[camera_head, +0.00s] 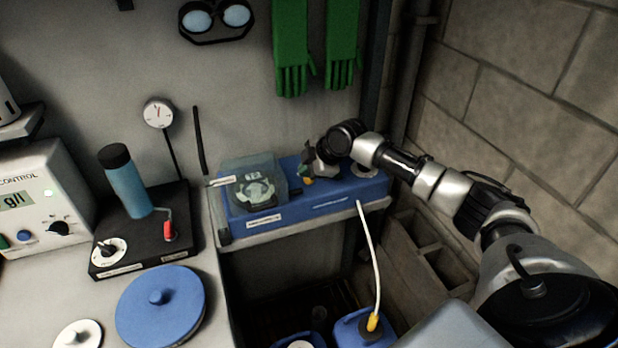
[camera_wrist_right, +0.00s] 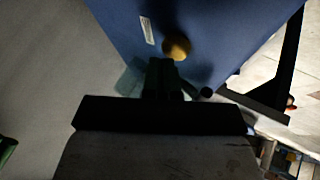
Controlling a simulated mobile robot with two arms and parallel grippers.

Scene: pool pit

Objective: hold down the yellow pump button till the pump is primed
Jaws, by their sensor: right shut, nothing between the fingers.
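The blue pump (camera_head: 330,205) sits on a shelf by the wall, with a clear cover (camera_head: 252,182) over its left part. Its yellow button (camera_head: 308,181) is on the pump's body and shows as a round knob in the right wrist view (camera_wrist_right: 176,47). My right gripper (camera_head: 307,169) is shut and empty, with its fingertips right at the button. In the right wrist view the dark fingers (camera_wrist_right: 164,66) end just beside the button. I cannot tell whether they touch or press it. My left gripper is not in view.
A white hose (camera_head: 368,245) runs from the pump down to a blue canister (camera_head: 350,328) below. To the left stand a black unit with a blue cylinder (camera_head: 126,185), a blue disc lid (camera_head: 160,312) and a control box (camera_head: 45,200). Green gloves (camera_head: 292,50) hang above.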

